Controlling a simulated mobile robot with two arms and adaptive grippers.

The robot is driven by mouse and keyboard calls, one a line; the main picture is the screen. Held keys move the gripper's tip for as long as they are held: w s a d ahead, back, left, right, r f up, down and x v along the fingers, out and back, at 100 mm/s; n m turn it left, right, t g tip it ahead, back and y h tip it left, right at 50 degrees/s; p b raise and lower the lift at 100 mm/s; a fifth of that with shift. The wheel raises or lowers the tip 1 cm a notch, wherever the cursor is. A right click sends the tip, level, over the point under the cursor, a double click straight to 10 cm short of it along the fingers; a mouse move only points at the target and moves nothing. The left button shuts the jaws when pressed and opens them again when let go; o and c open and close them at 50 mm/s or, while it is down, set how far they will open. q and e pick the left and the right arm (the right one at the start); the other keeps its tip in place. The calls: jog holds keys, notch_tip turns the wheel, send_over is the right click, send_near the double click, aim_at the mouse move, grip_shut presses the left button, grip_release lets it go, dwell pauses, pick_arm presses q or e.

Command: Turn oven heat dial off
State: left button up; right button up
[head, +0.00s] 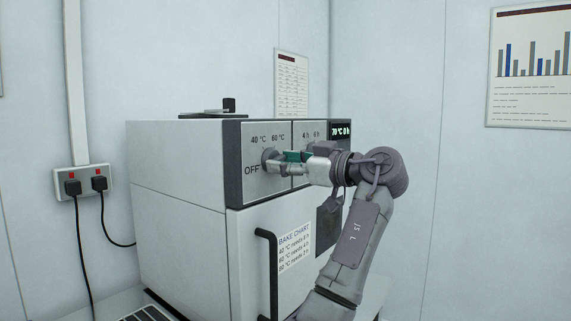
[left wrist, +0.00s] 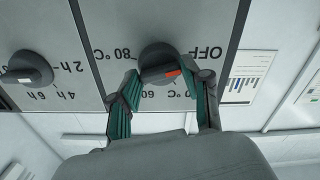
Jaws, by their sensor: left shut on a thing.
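The oven heat dial (head: 268,158) is a dark grey knob on the oven's front panel, marked OFF, 40 °C and 60 °C in the head view. My left gripper (head: 284,162) reaches it from the right, its fingers around the knob. In the left wrist view, which is upside down, the heat dial (left wrist: 158,62) sits between the green-padded fingers of my left gripper (left wrist: 165,82), shut on it. Its red mark points right, below the OFF label; the 40 °C label is hidden there. My right gripper is in neither view.
A second dial (left wrist: 27,68), with hour marks, sits beside the heat dial. The white oven (head: 175,190) has a dark door handle (head: 266,270) and a bake chart (head: 295,248) below the panel. A display (head: 340,131) reads 70 °C. Plugs and cables (head: 85,184) are at the left wall.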

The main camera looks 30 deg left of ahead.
pick_arm(q)
jog(key=shift+f, duration=0.25)
jog(key=o, duration=1)
jog(key=shift+o, duration=0.8)
jog(key=shift+r, duration=0.15)
jog(key=d, duration=1.2)
jog(key=shift+s, duration=0.45)
